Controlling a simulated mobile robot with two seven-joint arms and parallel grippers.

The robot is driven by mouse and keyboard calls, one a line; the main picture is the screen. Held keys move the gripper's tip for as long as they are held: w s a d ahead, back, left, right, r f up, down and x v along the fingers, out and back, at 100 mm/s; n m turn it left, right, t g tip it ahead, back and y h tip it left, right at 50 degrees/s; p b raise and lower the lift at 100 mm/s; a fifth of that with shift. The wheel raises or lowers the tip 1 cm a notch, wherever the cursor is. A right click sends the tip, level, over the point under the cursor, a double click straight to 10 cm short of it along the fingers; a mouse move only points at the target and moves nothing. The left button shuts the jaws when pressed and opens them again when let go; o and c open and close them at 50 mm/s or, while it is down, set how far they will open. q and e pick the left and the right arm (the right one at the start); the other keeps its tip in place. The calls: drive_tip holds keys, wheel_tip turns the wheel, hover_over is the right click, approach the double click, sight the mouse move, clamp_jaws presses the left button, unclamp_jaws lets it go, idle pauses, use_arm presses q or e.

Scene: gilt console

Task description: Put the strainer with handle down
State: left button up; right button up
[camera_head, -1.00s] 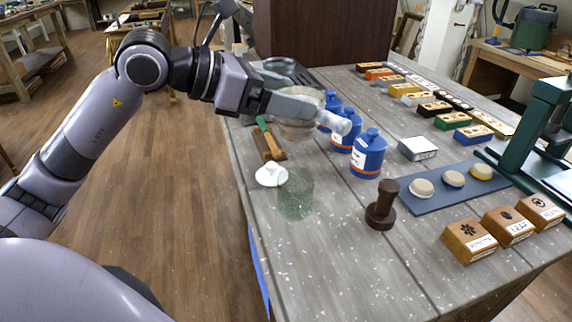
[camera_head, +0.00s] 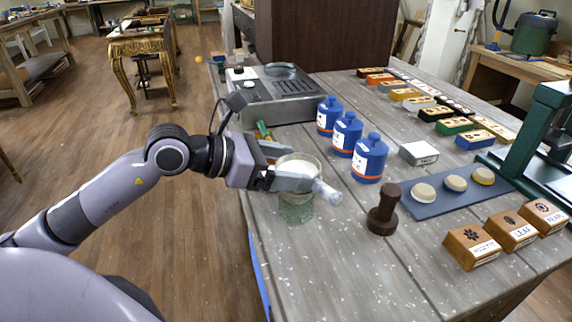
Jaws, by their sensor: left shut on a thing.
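My left gripper (camera_head: 308,184) is shut on the strainer's pale handle (camera_head: 328,193), whose rounded end sticks out to the right past the fingers. The strainer's round, pale bowl (camera_head: 298,163) shows behind the fingers. The greenish see-through glass (camera_head: 296,213) stands on the table directly below the bowl in the picture. Its upper part is hidden by the strainer and fingers, so I cannot tell whether the strainer touches its rim. My right gripper is not in view.
Blue bottles (camera_head: 369,158) stand behind and to the right. A dark brown stamp (camera_head: 382,209) stands right of the glass. A grey metal appliance (camera_head: 290,104) sits at the back left. A green-handled tool (camera_head: 264,130) lies partly behind my arm.

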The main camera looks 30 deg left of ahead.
use_arm(q)
drive_tip(key=shift+f+b, duration=0.4)
drive_tip(key=shift+b, duration=0.05)
drive_tip(key=o, duration=1)
drive_tip(key=shift+r, duration=0.1)
drive_tip(key=shift+r, duration=0.1)
